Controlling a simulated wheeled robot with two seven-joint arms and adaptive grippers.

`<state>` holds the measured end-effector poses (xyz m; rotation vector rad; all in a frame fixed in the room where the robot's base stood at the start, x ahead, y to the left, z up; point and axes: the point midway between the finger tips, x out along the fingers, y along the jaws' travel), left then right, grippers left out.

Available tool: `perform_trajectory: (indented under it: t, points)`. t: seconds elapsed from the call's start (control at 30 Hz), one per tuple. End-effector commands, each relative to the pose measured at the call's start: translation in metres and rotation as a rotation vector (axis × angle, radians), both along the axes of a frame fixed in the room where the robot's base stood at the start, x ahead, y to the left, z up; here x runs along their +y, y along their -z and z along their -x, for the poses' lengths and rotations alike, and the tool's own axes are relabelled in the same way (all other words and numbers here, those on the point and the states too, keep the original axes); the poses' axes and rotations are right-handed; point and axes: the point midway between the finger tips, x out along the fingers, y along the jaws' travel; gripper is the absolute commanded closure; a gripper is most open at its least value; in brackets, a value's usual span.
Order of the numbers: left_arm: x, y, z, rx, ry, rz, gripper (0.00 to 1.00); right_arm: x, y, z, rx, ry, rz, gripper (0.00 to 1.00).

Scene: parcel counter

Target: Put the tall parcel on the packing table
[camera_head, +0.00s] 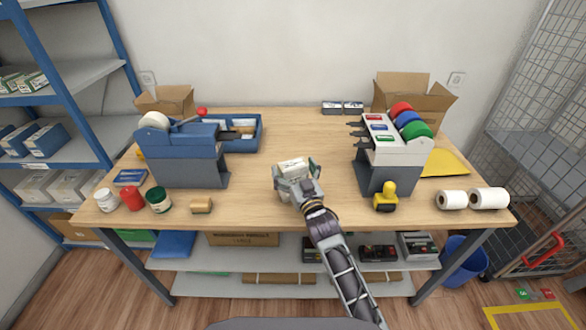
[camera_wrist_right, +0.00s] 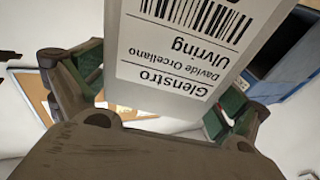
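The tall parcel (camera_head: 291,164), a pale box with a white label, is at the middle of the packing table (camera_head: 270,205) in the head view. My right gripper (camera_head: 297,176) reaches in from the front with its fingers on either side of the parcel and appears shut on it. In the right wrist view, the parcel (camera_wrist_right: 190,45) fills the space between the green-padded fingers (camera_wrist_right: 160,95), its printed label facing the camera. The parcel's lower part is hidden by my gripper, so I cannot tell whether it touches the tabletop. My left gripper is not in view.
A blue-grey dispenser (camera_head: 180,157) stands left of the parcel, and a grey tape-roll stand (camera_head: 390,160) stands right. A yellow stamp-like tool (camera_head: 386,198), white rolls (camera_head: 488,198), jars (camera_head: 159,200) and a small tan block (camera_head: 201,206) line the front. The table's front middle is clear.

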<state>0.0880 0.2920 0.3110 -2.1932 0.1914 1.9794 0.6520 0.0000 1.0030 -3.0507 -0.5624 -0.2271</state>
Motion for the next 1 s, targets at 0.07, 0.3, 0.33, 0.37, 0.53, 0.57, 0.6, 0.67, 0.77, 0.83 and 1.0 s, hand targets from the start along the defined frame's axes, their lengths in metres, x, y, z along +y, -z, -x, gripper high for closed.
perform_trajectory:
  t: [0.07, 0.3, 0.33, 0.37, 0.53, 0.57, 0.6, 0.67, 0.77, 0.83, 1.0]
  points:
    - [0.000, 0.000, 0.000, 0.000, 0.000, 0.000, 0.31, 0.000, 0.000, 0.000, 0.000, 0.000, 0.000, 0.00]
    - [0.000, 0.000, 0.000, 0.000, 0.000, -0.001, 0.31, 0.000, -0.001, 0.000, 0.000, 0.000, 0.000, 0.00]
    - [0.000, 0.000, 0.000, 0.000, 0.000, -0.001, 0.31, 0.000, -0.001, 0.000, 0.000, 0.000, 0.000, 0.00]
    - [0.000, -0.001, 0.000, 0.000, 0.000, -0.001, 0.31, 0.000, -0.002, 0.000, -0.001, 0.000, 0.000, 0.00]
    - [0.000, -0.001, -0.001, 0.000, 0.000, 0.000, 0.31, -0.001, -0.002, 0.004, 0.000, 0.000, 0.000, 0.00]
    - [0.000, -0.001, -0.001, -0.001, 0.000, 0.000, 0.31, -0.002, -0.001, 0.005, 0.001, 0.000, 0.000, 0.00]
    - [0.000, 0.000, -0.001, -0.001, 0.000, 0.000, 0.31, -0.003, -0.001, 0.007, 0.001, 0.000, 0.000, 0.00]
    - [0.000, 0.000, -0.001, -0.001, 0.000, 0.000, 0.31, -0.004, 0.000, 0.011, 0.000, 0.000, 0.001, 0.00]
    - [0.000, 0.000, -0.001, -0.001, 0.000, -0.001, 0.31, -0.007, 0.002, 0.019, 0.001, 0.000, 0.001, 0.00]
    - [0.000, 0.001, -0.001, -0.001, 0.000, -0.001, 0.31, -0.009, 0.002, 0.025, 0.001, 0.000, 0.001, 0.00]
    - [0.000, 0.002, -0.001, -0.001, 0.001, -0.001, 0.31, -0.015, 0.005, 0.039, 0.001, 0.000, 0.001, 0.00]
